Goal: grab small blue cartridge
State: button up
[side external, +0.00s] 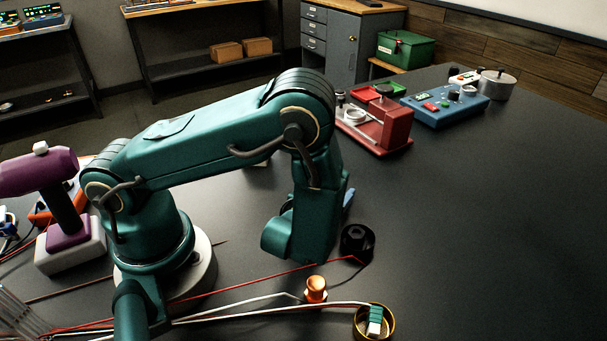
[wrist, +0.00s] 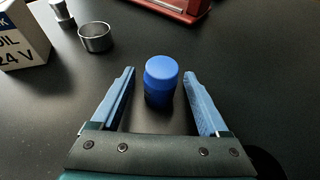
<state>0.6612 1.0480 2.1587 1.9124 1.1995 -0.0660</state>
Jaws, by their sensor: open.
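The small blue cartridge (wrist: 160,84) stands upright on the dark table in the wrist view. My gripper (wrist: 159,74) is open, with one blue finger on each side of the cartridge. Gaps show between the cartridge and both fingers, the right one narrower. I cannot tell how high the fingers are above the table. In the side external view my arm hides the cartridge, and only a bit of a blue finger (side external: 349,197) shows.
A white box with dark lettering (wrist: 22,45), a metal ring-shaped cup (wrist: 96,38) and a small metal part (wrist: 62,13) lie ahead left. A red device (side external: 376,125) and a blue device (side external: 445,106) stand farther back. A black knob-like part (side external: 357,243) is near my arm. The table's right side is clear.

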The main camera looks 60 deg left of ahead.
grip_shut()
jog(key=shift+r, duration=0.2)
